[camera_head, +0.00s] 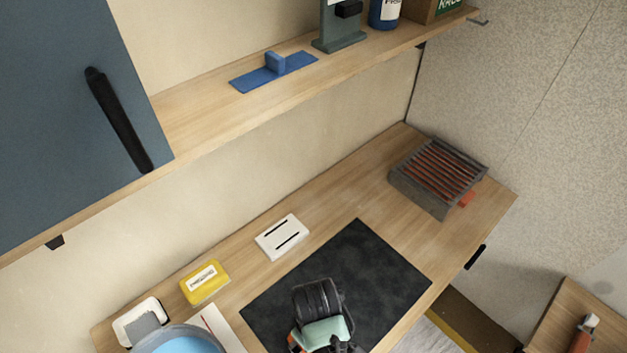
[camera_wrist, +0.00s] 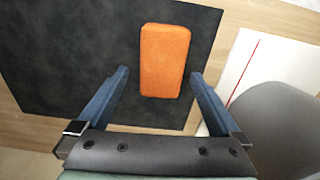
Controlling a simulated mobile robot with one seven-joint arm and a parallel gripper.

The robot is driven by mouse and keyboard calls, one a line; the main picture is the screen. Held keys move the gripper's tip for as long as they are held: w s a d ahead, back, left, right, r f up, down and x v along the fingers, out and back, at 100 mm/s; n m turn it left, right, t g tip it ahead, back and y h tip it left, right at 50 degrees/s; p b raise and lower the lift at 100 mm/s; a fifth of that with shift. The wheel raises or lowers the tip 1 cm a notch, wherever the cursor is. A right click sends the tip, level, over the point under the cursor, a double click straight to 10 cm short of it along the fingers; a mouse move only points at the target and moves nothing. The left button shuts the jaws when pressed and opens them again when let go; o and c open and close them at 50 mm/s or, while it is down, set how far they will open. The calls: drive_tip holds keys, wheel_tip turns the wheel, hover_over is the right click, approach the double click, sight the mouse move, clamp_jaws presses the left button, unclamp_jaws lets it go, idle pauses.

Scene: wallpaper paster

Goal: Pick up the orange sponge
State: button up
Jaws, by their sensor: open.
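The orange sponge (camera_wrist: 165,60) is a rounded rectangular block lying on the black mat (camera_wrist: 60,60), near the mat's edge, in the wrist view. My gripper (camera_wrist: 160,74) is open, with its two blue fingers on either side of the sponge's near part in that view. A gap shows between the sponge and each finger, and nothing is held. I cannot tell the height of the fingertips above the mat. In the head view my gripper (camera_head: 322,338) is over the mat (camera_head: 375,270) at the bottom and hides most of the sponge; only a small orange patch shows at its left.
A yellow box (camera_head: 205,283), a white plate with two slots (camera_head: 282,237), a white tray (camera_head: 140,322) and a blue-filled bucket (camera_head: 180,342) stand left of the mat. A slatted grey box (camera_head: 438,175) is at the right end. A shelf (camera_head: 230,110) overhangs behind.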

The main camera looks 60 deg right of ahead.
drive_tip(key=shift+a+f, duration=0.2)
drive_tip(key=shift+f, duration=2.4)
drive_tip(key=c, duration=1.2)
drive_tip(key=shift+o, duration=0.2)
drive_tip(key=shift+r, duration=0.1)
